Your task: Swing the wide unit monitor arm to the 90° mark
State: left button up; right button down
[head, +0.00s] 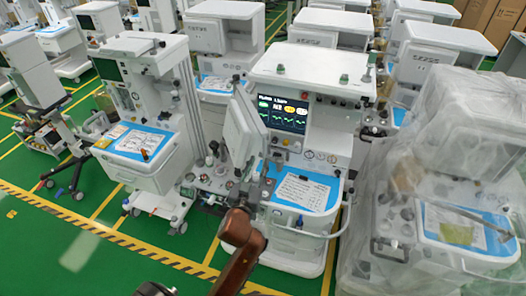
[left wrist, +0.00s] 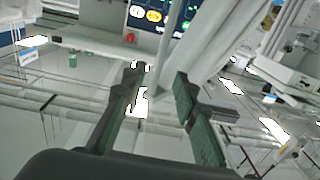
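The wide unit (head: 315,75) stands in the middle of the head view, with a lit screen (head: 283,113) on its front. A white monitor panel (head: 244,128) stands out in front of its left side, seen nearly edge-on. My left gripper (head: 262,186) is at the panel's lower edge, in front of the unit. In the left wrist view its two green-padded fingers (left wrist: 160,95) are apart, with the panel's pale edge (left wrist: 171,40) just beyond and between the tips. I cannot tell whether they touch it. No 90° mark can be made out. My right gripper is not in view.
A paper on a blue work surface (head: 303,192) lies right of my gripper. A narrower cart (head: 150,165) stands at left. A plastic-wrapped cart (head: 440,200) stands close at right. More carts fill the back. Green floor (head: 60,250) is free at front left.

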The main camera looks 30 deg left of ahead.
aim_at(264, 150)
pick_arm(q)
jog(key=shift+p+x, duration=0.6)
jog(key=shift+x, duration=2.6)
jog(key=shift+f, duration=0.1)
jog(key=shift+c, duration=0.7)
grip_shut()
